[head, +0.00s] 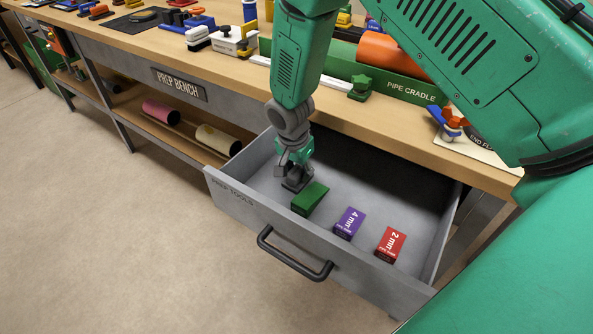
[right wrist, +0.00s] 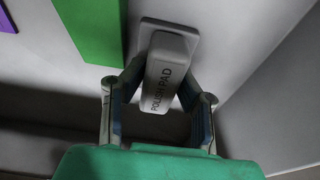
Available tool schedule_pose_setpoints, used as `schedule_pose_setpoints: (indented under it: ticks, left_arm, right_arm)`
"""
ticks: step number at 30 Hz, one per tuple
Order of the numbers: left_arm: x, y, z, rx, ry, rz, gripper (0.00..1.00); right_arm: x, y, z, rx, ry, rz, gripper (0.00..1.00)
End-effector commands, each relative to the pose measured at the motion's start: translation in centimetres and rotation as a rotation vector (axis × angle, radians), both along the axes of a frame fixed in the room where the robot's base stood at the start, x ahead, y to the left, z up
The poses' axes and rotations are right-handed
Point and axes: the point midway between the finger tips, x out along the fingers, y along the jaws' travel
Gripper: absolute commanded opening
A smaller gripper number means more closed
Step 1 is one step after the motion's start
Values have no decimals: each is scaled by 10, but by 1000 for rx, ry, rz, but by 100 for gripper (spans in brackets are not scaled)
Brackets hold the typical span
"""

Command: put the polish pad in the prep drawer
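The polish pad (right wrist: 165,75) is grey, with its name on its handle. In the head view it shows as a dark grey piece (head: 297,184) low inside the open prep drawer (head: 230,196), left of a green wedge-shaped block. My right gripper (head: 292,166) points down into the drawer. In the right wrist view its fingers (right wrist: 162,92) close in on both sides of the handle and appear to touch it. The pad's base is beyond the fingertips, at or close to the drawer floor; exact contact is unclear. My left gripper is not in view.
The green block (head: 310,198), a purple 4 mm block (head: 349,223) and a red 2 mm block (head: 390,244) line the drawer's front. Its back and right floor is mostly clear. The bench top (head: 345,118) and green pipe cradle (head: 405,88) stand behind.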

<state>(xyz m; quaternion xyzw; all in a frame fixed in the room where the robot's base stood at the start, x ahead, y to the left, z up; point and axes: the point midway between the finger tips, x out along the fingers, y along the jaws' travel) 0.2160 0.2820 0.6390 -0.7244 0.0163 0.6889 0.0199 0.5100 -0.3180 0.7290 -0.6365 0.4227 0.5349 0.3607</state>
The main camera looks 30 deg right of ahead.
Motion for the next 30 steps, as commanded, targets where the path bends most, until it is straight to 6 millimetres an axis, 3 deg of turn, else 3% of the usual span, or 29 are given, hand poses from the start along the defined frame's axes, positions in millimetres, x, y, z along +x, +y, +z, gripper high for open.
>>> schedule_pose_setpoints:
  ticks: [14, 17, 30]
  left_arm:
    - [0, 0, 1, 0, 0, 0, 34]
    - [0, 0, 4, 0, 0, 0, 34]
    - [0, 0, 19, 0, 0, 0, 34]
  right_arm:
    - [0, 4, 5, -5, 2, 0, 47]
    - [-1, 5, 16, -4, 0, 1, 47]
    - [-7, 18, 103, -4, 0, 1, 47]
